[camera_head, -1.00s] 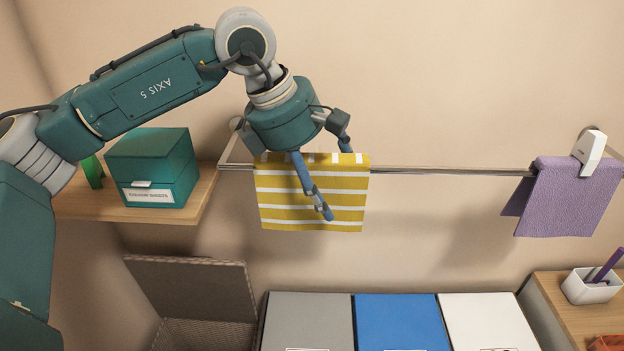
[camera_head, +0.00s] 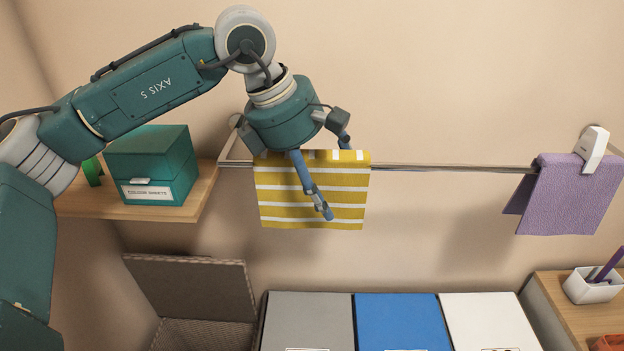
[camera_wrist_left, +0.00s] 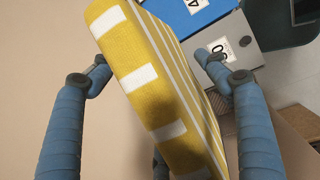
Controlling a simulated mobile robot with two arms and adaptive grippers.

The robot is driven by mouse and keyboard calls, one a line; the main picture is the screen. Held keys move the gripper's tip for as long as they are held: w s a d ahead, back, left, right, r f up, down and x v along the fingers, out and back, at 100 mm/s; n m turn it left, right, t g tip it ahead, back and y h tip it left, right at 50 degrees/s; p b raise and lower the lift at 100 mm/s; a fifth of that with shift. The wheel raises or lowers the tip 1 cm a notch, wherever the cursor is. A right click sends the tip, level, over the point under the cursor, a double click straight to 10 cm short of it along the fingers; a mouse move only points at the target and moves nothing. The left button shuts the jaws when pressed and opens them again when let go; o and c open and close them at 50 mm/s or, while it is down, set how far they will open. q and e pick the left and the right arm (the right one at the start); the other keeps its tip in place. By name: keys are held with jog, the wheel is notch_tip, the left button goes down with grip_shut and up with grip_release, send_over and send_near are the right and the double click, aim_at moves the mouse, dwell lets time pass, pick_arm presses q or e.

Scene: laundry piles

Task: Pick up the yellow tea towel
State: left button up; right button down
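The yellow tea towel (camera_head: 280,210) with white stripes hangs folded over a metal rail on the wall in the head view. My left gripper (camera_head: 336,180) is at the towel, with one blue finger in front of it and another behind its top edge. In the left wrist view the towel (camera_wrist_left: 150,85) lies between the spread blue fingers (camera_wrist_left: 165,85). Gaps show between towel and fingertips, so the gripper is open around it. My right gripper is not in view.
A purple cloth (camera_head: 568,198) with a white clip (camera_head: 592,150) hangs at the rail's (camera_head: 440,168) right end. A green box (camera_head: 152,165) stands on a left shelf (camera_head: 200,205). Grey (camera_head: 308,320), blue (camera_head: 400,320) and white (camera_head: 488,320) bins and an open wicker hamper (camera_head: 195,285) are below.

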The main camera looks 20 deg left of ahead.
pick_arm(q)
jog(key=c, duration=1.2)
jog(key=shift+r, duration=0.15)
